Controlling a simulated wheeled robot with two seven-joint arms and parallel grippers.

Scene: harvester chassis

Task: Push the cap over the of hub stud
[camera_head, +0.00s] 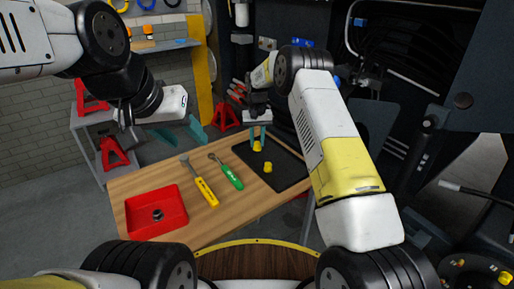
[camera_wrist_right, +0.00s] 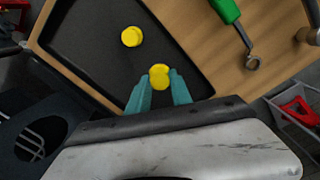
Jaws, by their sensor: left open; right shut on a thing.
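My right gripper (camera_head: 257,137) is over the black tray on the table and is shut on a yellow cap (camera_head: 257,147). In the right wrist view the held cap (camera_wrist_right: 159,76) sits between the teal fingertips. A second yellow cap (camera_head: 268,167) lies on the black tray, apart from the gripper; it also shows in the right wrist view (camera_wrist_right: 131,36). My left gripper (camera_head: 193,131) is open and empty, raised beyond the table's left part. I cannot make out the hub stud for certain in either view.
The wooden table (camera_head: 135,185) holds a red tray (camera_head: 143,202) with a dark ring part (camera_head: 157,214), a yellow-handled tool (camera_head: 205,190), a green-handled wrench (camera_head: 231,177) and the black tray (camera_head: 287,172). Dark machinery (camera_head: 420,70) stands at the right. Red jack stands (camera_head: 114,153) are behind at left.

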